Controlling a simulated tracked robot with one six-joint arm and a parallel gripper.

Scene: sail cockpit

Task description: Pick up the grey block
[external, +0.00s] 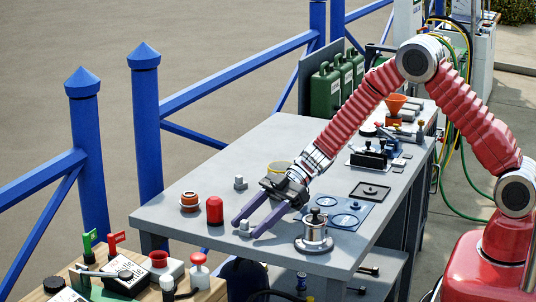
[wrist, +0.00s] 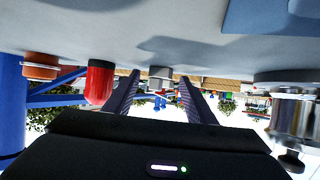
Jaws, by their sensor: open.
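A small grey block (external: 244,226) stands on the grey table near its front edge, between the tips of my gripper (external: 246,230). My gripper is open, with its two purple fingers reaching low over the table on either side of the block. In the wrist view, where the table appears at the top, the grey block (wrist: 160,73) shows between the fingertips of my gripper (wrist: 160,79). I cannot tell if either finger touches it. Another small grey piece (external: 240,184) stands farther back on the table.
The bare grey tabletop (external: 262,150) is free farther back.

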